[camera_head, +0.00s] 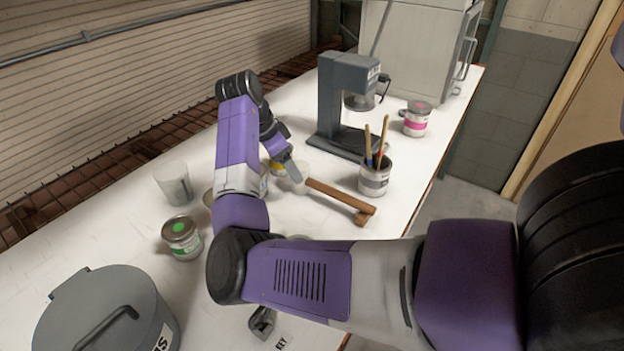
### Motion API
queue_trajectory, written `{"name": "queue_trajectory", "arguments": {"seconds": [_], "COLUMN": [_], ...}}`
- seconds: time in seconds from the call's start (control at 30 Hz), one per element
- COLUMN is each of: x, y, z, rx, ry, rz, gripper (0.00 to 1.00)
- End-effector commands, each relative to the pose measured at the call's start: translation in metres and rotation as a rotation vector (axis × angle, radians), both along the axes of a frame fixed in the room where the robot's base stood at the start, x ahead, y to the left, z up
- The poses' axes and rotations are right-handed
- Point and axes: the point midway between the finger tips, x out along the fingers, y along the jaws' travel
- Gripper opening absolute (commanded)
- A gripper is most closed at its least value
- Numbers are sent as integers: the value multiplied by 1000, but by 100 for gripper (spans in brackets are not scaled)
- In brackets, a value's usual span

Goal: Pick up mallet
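The mallet lies on the white table in the head view, with a brown wooden handle (335,193) and a short brown cross-piece (365,213) at its right end. Its left end is at the tip of my gripper (293,172), which reaches down from the upper left. A pale shape beside the fingertips blends with the table, so I cannot tell whether it is a finger or another object. I cannot tell whether the fingers touch the mallet or how far apart they are.
A can with brushes (375,178) is close to the handle. A pink-labelled can (417,120), a green-labelled can (182,238), a clear cup (174,183) and a grey lidded pot (105,315) stand around. My arm hides the table's front middle.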

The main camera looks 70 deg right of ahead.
Motion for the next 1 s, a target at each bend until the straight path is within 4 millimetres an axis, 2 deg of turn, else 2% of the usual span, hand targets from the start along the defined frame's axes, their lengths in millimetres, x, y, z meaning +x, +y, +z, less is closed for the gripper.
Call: {"name": "queue_trajectory", "arguments": {"seconds": [0.37,0.6,0.73,0.93,1.0], "x": [-10,-15,-17,-17,-17], "y": [-10,-20,-22,-23,-22], "z": [-33,-65,-73,-74,-73], "rx": [7,6,5,4,4], "ry": [5,5,4,3,3], "rz": [-5,-5,-6,-5,-5], "gripper": [74,74,74,74,62]}}
